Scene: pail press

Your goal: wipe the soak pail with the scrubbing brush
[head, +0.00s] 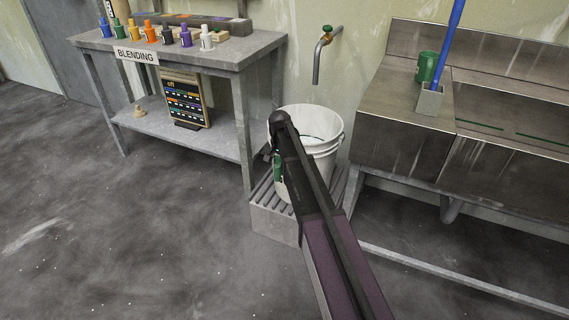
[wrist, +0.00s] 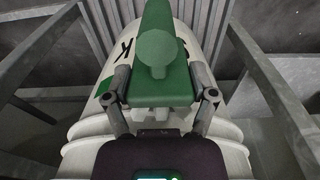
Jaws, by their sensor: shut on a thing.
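The soak pail (head: 328,135) is white and stands upright on a slatted stand below a tap. In the wrist view its white side (wrist: 88,125) fills much of the picture, with black lettering and a small green patch on it. My gripper (wrist: 162,88) is shut on the green scrubbing brush (wrist: 163,22), which has a round knob. The brush lies over the pail's side in the wrist view; I cannot tell whether it touches. In the head view my arm hides most of the gripper and part of the pail; a bit of green shows at the pail's left side.
The slatted stand (head: 272,221) is beneath the pail. A grey table (head: 246,50) marked BLENDING, with several bottles, stands to the left. A metal sink (head: 400,140) stands right, with a green cup (head: 427,66) and a blue stick (head: 449,42). The tap (head: 319,62) hangs above.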

